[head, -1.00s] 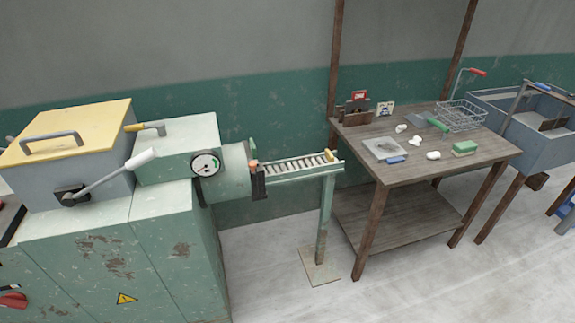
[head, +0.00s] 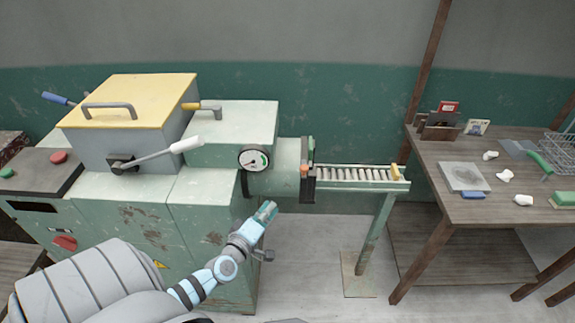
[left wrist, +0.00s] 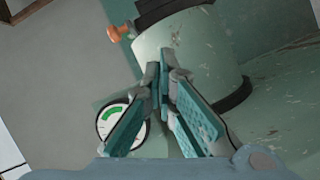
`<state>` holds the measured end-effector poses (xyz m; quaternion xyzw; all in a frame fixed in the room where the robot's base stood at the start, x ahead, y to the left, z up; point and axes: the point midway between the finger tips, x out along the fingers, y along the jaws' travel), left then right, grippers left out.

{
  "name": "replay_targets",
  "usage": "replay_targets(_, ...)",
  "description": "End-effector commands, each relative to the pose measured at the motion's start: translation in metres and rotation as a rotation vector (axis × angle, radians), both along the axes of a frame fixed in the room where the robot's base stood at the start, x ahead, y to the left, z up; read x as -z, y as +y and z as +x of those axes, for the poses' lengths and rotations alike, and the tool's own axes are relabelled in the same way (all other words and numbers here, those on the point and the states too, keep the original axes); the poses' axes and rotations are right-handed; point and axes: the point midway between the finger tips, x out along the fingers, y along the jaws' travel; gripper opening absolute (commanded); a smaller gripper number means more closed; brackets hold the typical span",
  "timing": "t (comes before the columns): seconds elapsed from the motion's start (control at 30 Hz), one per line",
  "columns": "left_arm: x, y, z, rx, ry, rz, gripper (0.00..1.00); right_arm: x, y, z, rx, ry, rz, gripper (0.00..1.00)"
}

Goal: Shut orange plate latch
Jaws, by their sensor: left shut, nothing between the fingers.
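The orange latch knob (head: 304,168) sits on the dark end plate (head: 309,190) at the mouth of the machine's green barrel (head: 273,168). In the left wrist view the orange knob (left wrist: 119,33) shows at the upper left, beside the barrel (left wrist: 190,50). My left gripper (head: 268,208) is in front of and below the barrel, apart from the knob. In the left wrist view its fingertips (left wrist: 160,75) are together, with nothing between them. Whether the latch is fully seated is too small to tell. My right gripper is not in view.
A roller track (head: 355,175) runs right from the barrel. A round gauge (head: 254,159) sits left of the barrel. A white-handled lever (head: 160,154) juts out near the yellow lid (head: 125,100). A wooden table (head: 440,205) with small items stands right.

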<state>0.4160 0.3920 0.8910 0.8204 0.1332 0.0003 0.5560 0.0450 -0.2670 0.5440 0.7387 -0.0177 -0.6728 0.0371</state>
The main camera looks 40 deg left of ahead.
Motion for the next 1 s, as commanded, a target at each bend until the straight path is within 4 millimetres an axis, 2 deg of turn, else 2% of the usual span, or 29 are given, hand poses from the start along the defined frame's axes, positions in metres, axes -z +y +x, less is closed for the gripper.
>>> replay_targets(0.03, -0.033, 0.003, 0.01, -0.02, -0.083, -0.087, 0.0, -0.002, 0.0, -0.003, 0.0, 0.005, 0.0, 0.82)
replay_targets(0.07, -0.046, 0.004, 0.015, -0.031, -0.119, -0.133, 0.0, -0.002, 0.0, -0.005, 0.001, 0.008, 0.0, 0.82)
replay_targets(0.1, -0.057, 0.005, 0.019, -0.04, -0.15, -0.178, 0.0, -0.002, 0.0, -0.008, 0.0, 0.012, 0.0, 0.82)
replay_targets(0.17, -0.064, 0.007, 0.025, -0.049, -0.172, -0.21, 0.0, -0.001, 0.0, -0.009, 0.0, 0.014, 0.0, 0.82)
replay_targets(0.27, -0.062, 0.011, 0.037, -0.051, -0.171, -0.215, 0.0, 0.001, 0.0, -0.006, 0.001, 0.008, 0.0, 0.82)
replay_targets(0.47, -0.059, 0.022, 0.073, -0.053, -0.17, -0.212, 0.0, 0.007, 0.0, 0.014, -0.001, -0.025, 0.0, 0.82)
replay_targets(0.7, -0.056, 0.03, 0.109, -0.052, -0.168, -0.211, 0.0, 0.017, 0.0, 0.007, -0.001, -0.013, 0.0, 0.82)
replay_targets(1.0, -0.057, 0.032, 0.116, -0.051, -0.165, -0.211, 0.0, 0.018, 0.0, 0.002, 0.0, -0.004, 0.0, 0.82)
